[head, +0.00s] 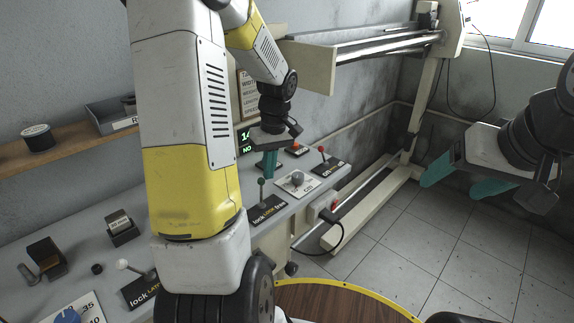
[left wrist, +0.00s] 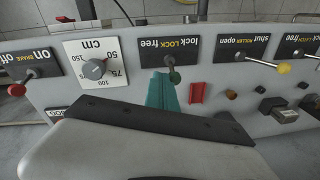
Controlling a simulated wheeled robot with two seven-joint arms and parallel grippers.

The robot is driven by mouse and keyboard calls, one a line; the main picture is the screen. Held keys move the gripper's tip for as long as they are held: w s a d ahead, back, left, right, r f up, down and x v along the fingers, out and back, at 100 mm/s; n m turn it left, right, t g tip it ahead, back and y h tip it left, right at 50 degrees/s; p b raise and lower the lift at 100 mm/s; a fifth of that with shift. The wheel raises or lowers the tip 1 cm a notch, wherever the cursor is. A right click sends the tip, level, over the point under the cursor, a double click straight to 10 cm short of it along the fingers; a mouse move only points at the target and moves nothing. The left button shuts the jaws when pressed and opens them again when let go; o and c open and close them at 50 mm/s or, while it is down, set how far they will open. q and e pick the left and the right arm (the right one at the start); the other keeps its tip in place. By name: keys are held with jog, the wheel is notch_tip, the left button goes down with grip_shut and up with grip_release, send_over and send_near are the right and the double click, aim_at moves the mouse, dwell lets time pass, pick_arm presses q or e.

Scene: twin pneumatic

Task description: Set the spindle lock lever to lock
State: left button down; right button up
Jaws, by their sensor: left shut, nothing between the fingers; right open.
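My left gripper (head: 269,172) is shut and empty, pointing down at the panel just behind the lever. My right gripper (head: 464,178) is open and empty, off to the right over the floor.
Other controls flank it: a grey cm dial (head: 297,180), a red-knobbed brake lever (head: 322,152) and a white-knobbed latch lever (head: 124,265). The left wrist view also shows a yellow-knobbed roller lever (left wrist: 283,68). A wooden shelf (head: 70,150) is on the left wall.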

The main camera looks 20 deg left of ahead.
pick_arm(q)
jog(key=shift+s+a+r+t+h, duration=0.1)
jog(key=shift+s+a+t+h, duration=0.15)
jog(key=shift+s+t, duration=0.2)
jog(key=shift+s+a+r+t+h, duration=0.15)
jog(key=shift+s+a+t, duration=0.1)
jog(key=shift+s+t, duration=0.15)
jog(key=shift+s+a+f, duration=0.1)
jog(key=shift+s+a, duration=0.2)
jog(key=shift+s, duration=0.35)
jog(key=shift+s+a+f, duration=0.1)
jog(key=shift+s+a, duration=0.2)
jog(key=shift+s, duration=0.4)
jog(key=shift+s+a+f, duration=0.1)
jog(key=shift+s+a, duration=0.2)
jog(key=shift+s, duration=0.35)
